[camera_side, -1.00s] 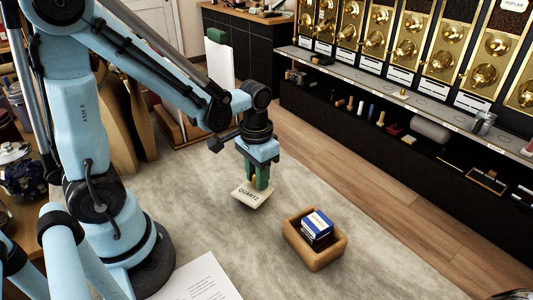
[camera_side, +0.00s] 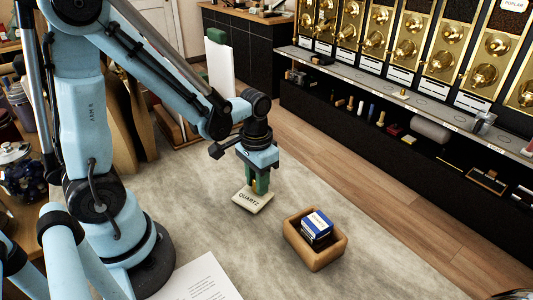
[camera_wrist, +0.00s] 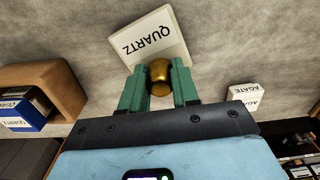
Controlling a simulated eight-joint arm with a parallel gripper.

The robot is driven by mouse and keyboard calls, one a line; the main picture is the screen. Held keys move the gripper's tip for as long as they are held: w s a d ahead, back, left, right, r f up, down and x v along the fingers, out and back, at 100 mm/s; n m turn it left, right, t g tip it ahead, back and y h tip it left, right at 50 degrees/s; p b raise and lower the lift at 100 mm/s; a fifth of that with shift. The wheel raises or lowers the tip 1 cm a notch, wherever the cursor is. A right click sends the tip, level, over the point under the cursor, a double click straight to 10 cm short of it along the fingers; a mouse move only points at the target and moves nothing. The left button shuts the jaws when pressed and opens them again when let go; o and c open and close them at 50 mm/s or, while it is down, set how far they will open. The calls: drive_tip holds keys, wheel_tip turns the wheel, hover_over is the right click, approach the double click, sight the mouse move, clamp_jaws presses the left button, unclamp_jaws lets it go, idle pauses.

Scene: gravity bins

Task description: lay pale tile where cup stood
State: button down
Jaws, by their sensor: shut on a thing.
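A pale square tile (camera_side: 252,199) marked QUARTZ is under my gripper (camera_side: 259,186) on the left side of the wooden tray. In the wrist view, the tile (camera_wrist: 160,36) has a brass knob (camera_wrist: 159,76) between the green fingers of my gripper (camera_wrist: 159,84). The fingers are shut on the knob. The tile lies nearly flat, very low over the grey worktop; I cannot tell whether it touches. No cup shows on the worktop. A small silvery cup-like thing (camera_side: 483,122) stands on the ledge at the right.
A wooden tray (camera_side: 316,263) holds a blue and white box (camera_side: 316,224). A white AGATE piece (camera_wrist: 245,96) shows in the wrist view. A paper sheet (camera_side: 203,282) lies at the front. Brass-fronted bins (camera_side: 405,48) stand over the ledge. The worktop around the tile is clear.

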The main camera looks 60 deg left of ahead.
drive_tip(key=shift+f, duration=0.25)
drive_tip(key=c, duration=0.8)
unclamp_jaws()
drive_tip(key=shift+o, duration=0.2)
drive_tip(key=shift+r, duration=0.1)
wheel_tip(320, 180, up, 12)
